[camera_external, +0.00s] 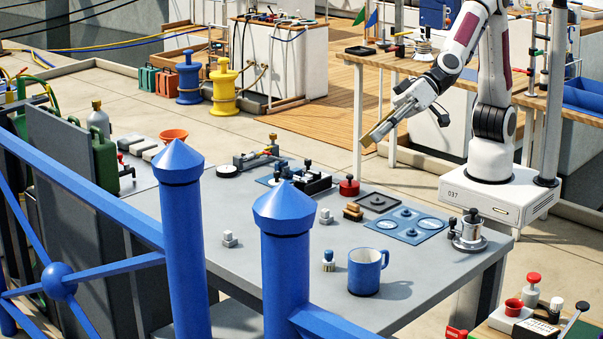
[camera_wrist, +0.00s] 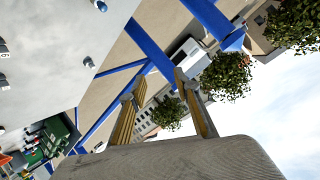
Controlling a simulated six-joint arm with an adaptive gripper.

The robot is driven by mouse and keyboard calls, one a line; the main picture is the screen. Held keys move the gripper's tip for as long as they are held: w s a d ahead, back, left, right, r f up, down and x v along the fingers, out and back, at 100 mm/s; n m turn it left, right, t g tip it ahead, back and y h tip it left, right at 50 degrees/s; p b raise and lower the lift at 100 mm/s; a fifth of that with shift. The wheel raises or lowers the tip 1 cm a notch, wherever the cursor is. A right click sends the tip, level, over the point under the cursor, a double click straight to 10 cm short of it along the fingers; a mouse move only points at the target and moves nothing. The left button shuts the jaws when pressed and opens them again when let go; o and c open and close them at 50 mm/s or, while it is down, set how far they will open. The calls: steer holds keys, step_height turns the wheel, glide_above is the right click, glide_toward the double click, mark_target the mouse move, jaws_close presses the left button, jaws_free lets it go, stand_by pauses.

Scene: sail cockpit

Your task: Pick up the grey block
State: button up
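Two small pale grey blocks stand on the grey table (camera_external: 225,205) in the external view. One grey block (camera_external: 230,240) is at the left, behind the blue posts, and the other grey block (camera_external: 326,217) is nearer the middle. Each seems to have a small raised top. My gripper (camera_external: 375,134) is high above the far right side of the table, well away from both blocks, tilted down to the left. In the wrist view my gripper (camera_wrist: 160,83) has its two yellowish fingers apart with nothing between them. I cannot tell a grey block clearly in the wrist view.
Blue posts (camera_external: 283,260) and rails rise in front. Bare tabletop lies between the items.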

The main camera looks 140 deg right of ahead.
steer(key=w+d+f+m+g+h, duration=0.1)
steer(key=w+d+f+m+h, duration=0.2)
steer(key=d+f, duration=0.15)
steer(key=m+g+h, duration=0.6)
steer(key=g+h, duration=0.3)
steer(key=g, duration=0.1)
glide_toward(326, 216)
steer(key=shift+w+d+r, duration=0.2)
steer(key=shift+d+r, duration=0.25)
steer(key=shift+r, duration=0.05)
steer(key=shift+w+d+r, duration=0.2)
steer(key=shift+d+r, duration=0.25)
steer(key=shift+r, duration=0.1)
steer(key=shift+s+f, duration=0.3)
steer(key=shift+s, duration=0.25)
steer(key=shift+d, duration=0.15)
steer(key=shift+x, duration=1.2)
steer(key=shift+f, duration=0.15)
